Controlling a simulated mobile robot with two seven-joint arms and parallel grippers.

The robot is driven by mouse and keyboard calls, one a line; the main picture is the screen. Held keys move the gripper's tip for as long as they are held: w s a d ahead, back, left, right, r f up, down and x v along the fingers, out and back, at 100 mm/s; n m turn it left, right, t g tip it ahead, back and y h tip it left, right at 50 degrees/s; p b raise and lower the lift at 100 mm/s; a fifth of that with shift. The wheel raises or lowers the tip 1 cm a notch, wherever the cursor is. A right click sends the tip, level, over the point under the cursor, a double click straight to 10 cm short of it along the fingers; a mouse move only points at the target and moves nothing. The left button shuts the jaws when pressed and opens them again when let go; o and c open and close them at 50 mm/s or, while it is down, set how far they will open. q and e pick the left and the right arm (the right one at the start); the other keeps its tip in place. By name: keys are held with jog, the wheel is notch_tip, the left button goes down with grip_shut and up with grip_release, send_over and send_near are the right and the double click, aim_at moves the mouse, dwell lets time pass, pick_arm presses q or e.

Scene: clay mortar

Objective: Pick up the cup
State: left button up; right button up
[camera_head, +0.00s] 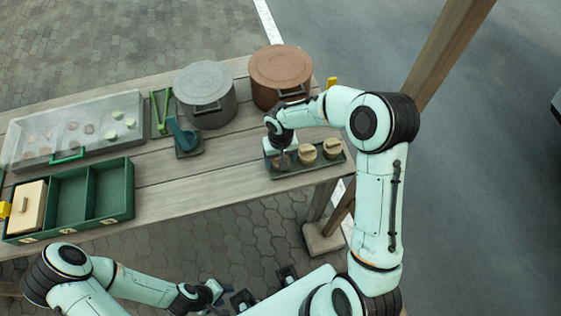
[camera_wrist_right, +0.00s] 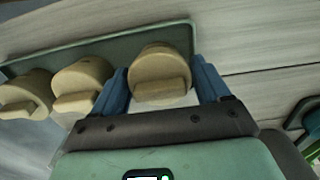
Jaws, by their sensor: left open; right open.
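Three round beige cups, each with a raised bar, sit in a row on a dark green tray (camera_head: 312,168) at the right end of the table. The middle cup (camera_head: 306,152) and right cup (camera_head: 332,147) show in the head view; the left one is mostly hidden by my right gripper (camera_head: 283,156). In the right wrist view, my right gripper (camera_wrist_right: 161,82) is open, with its blue fingers on either side of the end cup (camera_wrist_right: 160,72). Contact cannot be told. My left gripper (camera_head: 214,293) is open and empty, low in front of the table.
A grey pot (camera_head: 205,88) and a brown pot (camera_head: 281,72) stand behind the tray. A teal tool (camera_head: 184,135), a green divided box (camera_head: 105,195) and a clear-topped tray (camera_head: 75,130) lie farther left. A wooden post (camera_head: 445,50) rises at right.

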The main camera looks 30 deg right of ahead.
jog(key=c, duration=0.7)
jog(key=shift+r, duration=0.15)
pick_arm(q)
jog(key=shift+w+r+p, duration=0.65)
jog(key=shift+r+p, duration=0.15)
jog(key=shift+r, duration=0.15)
pick_arm(e)
notch_tip(320, 180, up, 20)
jog(key=shift+f, duration=0.1)
